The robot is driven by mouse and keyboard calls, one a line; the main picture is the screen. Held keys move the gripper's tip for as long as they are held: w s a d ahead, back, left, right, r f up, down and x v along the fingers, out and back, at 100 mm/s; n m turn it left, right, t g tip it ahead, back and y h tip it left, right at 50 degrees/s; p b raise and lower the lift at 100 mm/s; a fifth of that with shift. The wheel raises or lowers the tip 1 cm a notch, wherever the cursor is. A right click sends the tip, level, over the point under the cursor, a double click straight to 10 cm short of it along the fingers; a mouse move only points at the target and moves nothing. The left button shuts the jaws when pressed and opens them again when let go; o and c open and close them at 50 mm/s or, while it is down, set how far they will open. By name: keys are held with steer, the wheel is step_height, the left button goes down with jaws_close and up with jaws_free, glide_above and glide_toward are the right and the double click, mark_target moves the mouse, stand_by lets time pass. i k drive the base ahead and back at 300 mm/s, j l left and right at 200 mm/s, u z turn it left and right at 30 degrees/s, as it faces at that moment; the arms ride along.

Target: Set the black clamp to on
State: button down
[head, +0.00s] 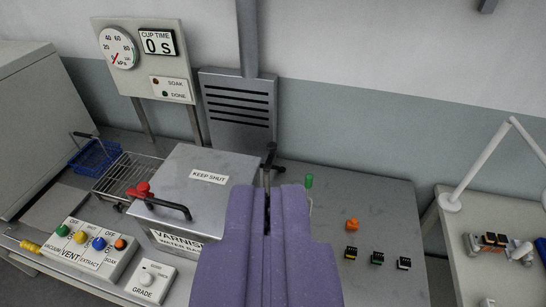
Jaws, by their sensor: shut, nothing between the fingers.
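A steel box with a lid (205,175) labelled "KEEP SHUT" stands on the bench in the middle left. A black clamp-like part (271,156) shows at the box's right rear corner. Its lower part is hidden behind my gripper, and I cannot tell its setting. My purple gripper (266,194) comes up from the bottom centre, shut and empty. Its tips appear just below the black part in the picture; I cannot tell whether they touch.
A red knob (142,188) and a black handle are at the box's left front. A button panel (80,246), a grade dial (150,279) and a blue basket (95,156) lie left. A green-tipped lever (309,181) and small connectors (377,258) are right of my gripper.

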mark_target(271, 147)
steer(key=i+u, duration=0.25)
steer(key=i, duration=0.7)
